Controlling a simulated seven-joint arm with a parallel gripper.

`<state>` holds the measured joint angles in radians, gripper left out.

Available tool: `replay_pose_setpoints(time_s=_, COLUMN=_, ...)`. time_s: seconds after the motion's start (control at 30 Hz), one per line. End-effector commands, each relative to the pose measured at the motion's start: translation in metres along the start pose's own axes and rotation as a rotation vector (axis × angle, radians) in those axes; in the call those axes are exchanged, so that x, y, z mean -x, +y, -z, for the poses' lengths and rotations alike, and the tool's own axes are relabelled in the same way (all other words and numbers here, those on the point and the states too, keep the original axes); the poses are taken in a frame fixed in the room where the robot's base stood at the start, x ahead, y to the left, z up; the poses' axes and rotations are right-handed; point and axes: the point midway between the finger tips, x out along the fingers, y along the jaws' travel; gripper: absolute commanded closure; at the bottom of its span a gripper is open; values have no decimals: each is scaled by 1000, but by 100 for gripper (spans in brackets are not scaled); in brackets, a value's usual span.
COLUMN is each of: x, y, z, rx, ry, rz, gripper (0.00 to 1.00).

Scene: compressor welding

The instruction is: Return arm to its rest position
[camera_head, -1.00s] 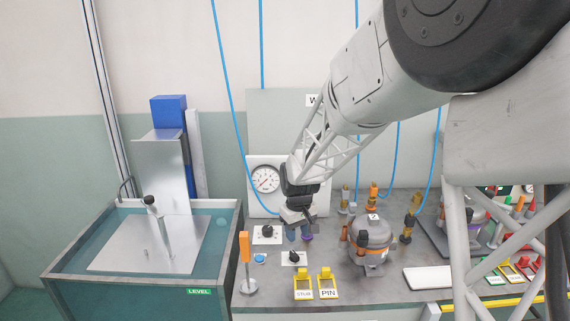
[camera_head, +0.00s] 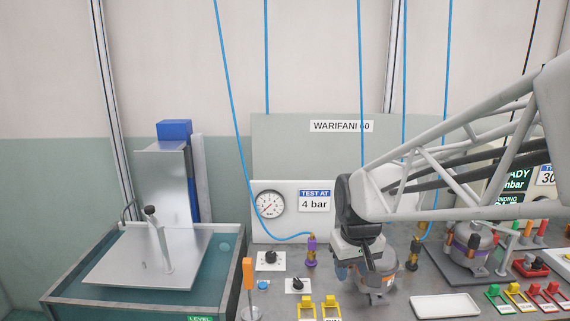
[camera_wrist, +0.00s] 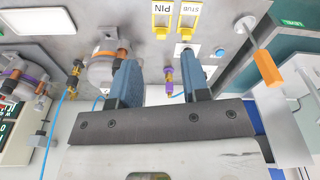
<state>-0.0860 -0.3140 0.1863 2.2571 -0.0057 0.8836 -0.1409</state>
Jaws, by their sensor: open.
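My gripper (camera_head: 357,268) hangs at the end of my arm over the bench, in front of the grey back panel. In the wrist view its two blue fingers (camera_wrist: 160,72) are spread apart with nothing between them. A grey compressor (camera_head: 380,278) with copper-coloured fittings stands just behind and right of the gripper in the head view, which partly hides it. It also shows in the wrist view (camera_wrist: 104,66), beside one finger.
A water tank (camera_head: 70,285) with a metal plate (camera_head: 140,270) stands left. An orange-topped post (camera_head: 248,275), yellow tags (camera_head: 331,303) and a purple fitting (camera_head: 311,250) stand near the gripper. A white tray (camera_head: 445,306) and a second compressor (camera_head: 470,250) are right. Blue hoses hang behind.

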Motion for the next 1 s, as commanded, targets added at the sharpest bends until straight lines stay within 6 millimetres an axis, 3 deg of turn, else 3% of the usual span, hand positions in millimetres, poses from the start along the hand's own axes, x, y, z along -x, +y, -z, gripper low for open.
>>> replay_pose_setpoints(time_s=0.3, x=28, y=5, z=-73, rx=-98, ry=43, rz=-12, gripper=57)
replay_pose_setpoints(time_s=0.6, x=40, y=5, z=-140, rx=-188, ry=79, rz=-22, gripper=57)
replay_pose_setpoints(time_s=0.8, x=42, y=3, z=-171, rx=-232, ry=96, rz=-26, gripper=57)
replay_pose_setpoints(time_s=1.0, x=41, y=2, z=-183, rx=-248, ry=101, rz=-28, gripper=57)
